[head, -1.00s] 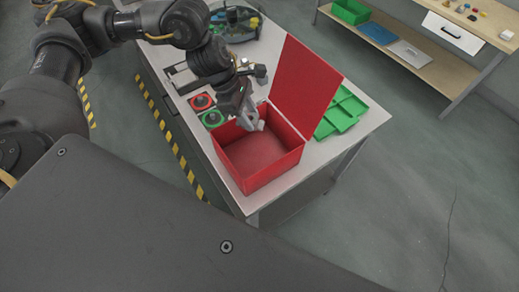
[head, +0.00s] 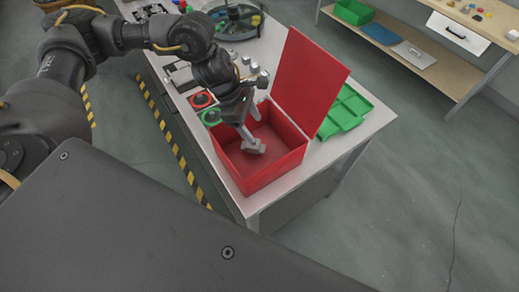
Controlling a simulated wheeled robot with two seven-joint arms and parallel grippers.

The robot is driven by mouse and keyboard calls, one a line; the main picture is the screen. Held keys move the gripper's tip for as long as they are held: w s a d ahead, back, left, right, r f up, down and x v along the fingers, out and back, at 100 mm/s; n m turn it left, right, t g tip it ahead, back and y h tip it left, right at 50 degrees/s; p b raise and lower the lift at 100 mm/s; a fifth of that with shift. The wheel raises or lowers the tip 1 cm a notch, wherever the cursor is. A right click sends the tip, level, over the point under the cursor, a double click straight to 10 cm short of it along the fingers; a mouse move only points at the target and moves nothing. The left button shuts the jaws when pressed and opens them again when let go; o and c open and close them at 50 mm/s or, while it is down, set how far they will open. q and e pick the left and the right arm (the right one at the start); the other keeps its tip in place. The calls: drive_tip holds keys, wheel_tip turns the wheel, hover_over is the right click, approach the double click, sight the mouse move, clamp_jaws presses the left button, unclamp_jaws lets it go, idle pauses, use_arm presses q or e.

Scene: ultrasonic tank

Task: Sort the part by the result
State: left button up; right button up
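The red box (head: 277,172) stands on the table with its red lid (head: 309,80) swung up at the back right. My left gripper (head: 251,139) points down inside the box opening. It appears shut on a small grey part (head: 255,148), which is low over the box floor; whether the part touches the floor I cannot tell. A green open tray (head: 345,112) lies behind the lid, partly hidden by it. A red button (head: 202,99) and a green button (head: 211,116) sit left of the box. My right gripper is not in view.
A round tank-like device (head: 236,20) with coloured items stands at the table's far end. A shelf bench (head: 470,25) at the upper right holds a green bin (head: 353,12) and flat trays. Yellow-black floor tape (head: 165,125) runs along the table's left side.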

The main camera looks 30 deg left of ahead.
use_arm(q)
drive_tip(key=b+v, duration=0.3)
drive_tip(key=v, duration=0.8)
drive_tip(key=shift+f, duration=0.1)
idle(0.5)
